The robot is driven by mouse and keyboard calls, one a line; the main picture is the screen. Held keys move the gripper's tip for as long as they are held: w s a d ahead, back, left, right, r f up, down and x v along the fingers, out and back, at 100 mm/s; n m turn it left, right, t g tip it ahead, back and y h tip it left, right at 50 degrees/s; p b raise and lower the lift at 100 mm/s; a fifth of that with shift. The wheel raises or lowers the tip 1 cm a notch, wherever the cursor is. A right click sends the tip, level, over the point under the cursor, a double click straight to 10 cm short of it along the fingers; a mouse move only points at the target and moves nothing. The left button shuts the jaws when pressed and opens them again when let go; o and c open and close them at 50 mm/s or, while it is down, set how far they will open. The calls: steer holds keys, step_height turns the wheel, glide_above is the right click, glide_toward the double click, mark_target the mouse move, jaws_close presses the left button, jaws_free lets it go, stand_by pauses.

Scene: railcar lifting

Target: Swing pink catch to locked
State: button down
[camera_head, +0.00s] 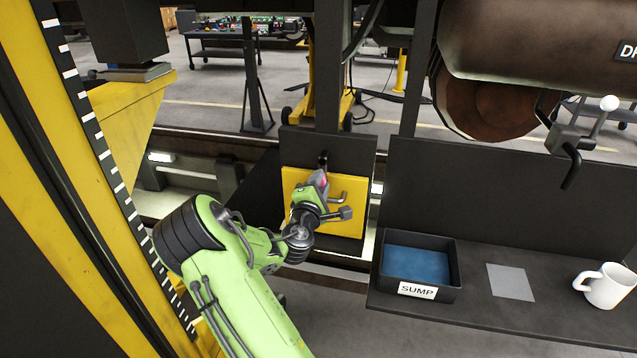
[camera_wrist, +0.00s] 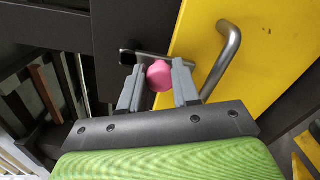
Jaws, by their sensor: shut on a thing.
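The pink catch (camera_wrist: 159,76) shows as a pink knob in the wrist view. A metal bar runs behind it from a dark square block at its left across to the edge of the yellow panel (camera_wrist: 245,85). My gripper (camera_wrist: 158,84) has one finger on each side of the knob and is shut on it. In the head view my gripper (camera_head: 318,184) is at the yellow panel (camera_head: 345,215), and only a small bit of pink shows there. The fingers hide part of the bar.
A bent metal handle (camera_wrist: 227,60) stands out from the yellow panel, close to the right finger. In the head view a shelf at the right holds a black SUMP tray (camera_head: 421,292), a grey plate (camera_head: 510,283) and a white mug (camera_head: 606,287). A yellow column (camera_head: 75,190) stands at the left.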

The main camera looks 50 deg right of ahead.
steer(key=shift+f, duration=0.1)
steer(key=c, duration=0.8)
jaws_free()
steer(key=b+v, duration=1.2)
steer(key=v, duration=0.3)
steer(key=shift+s+a, duration=0.25)
steer(key=shift+a, duration=0.1)
